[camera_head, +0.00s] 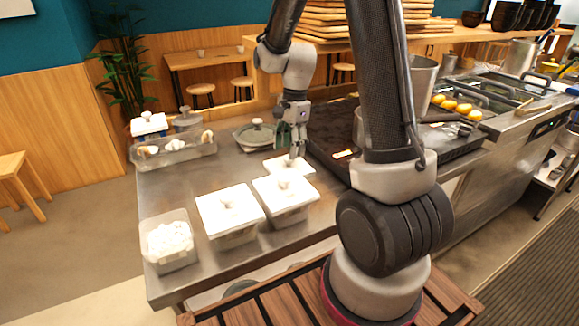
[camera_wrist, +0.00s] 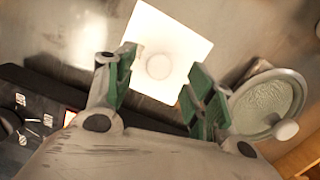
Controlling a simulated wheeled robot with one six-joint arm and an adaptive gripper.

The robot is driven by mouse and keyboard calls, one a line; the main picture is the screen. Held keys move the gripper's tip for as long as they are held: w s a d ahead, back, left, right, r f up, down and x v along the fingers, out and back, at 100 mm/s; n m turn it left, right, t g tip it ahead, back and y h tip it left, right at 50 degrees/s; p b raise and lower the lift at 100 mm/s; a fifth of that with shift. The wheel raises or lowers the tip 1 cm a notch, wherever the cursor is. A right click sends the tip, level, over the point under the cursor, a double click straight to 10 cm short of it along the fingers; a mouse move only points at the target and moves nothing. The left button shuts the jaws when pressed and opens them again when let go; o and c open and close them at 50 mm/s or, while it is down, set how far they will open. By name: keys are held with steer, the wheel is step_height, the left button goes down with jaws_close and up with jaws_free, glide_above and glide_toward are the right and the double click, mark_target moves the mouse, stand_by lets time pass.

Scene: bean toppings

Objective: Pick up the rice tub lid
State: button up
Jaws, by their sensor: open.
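A white square lid with a round knob (camera_head: 288,168) lies on the steel counter, behind the two lidded tubs. It also shows in the wrist view (camera_wrist: 180,42), with its pale knob (camera_wrist: 157,67) near the middle of the picture. My gripper (camera_head: 292,146) points down over this lid. In the wrist view my gripper (camera_wrist: 160,82) has its green-padded fingers spread, one on each side of the knob, with nothing held. I cannot tell exactly how high the fingertips are above the lid. An uncovered clear tub of white contents (camera_head: 170,241), possibly the rice tub, stands at the front left.
Two tubs with white lids (camera_head: 229,208) (camera_head: 285,196) stand in front of my gripper. A dark cooktop (camera_head: 330,137) lies to the right. A long clear tray (camera_head: 173,156) is back left.

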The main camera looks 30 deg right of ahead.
mark_target(289, 163)
step_height(289, 163, down, 4)
steer(key=shift+a+f, duration=0.15)
steer(key=c, duration=1.1)
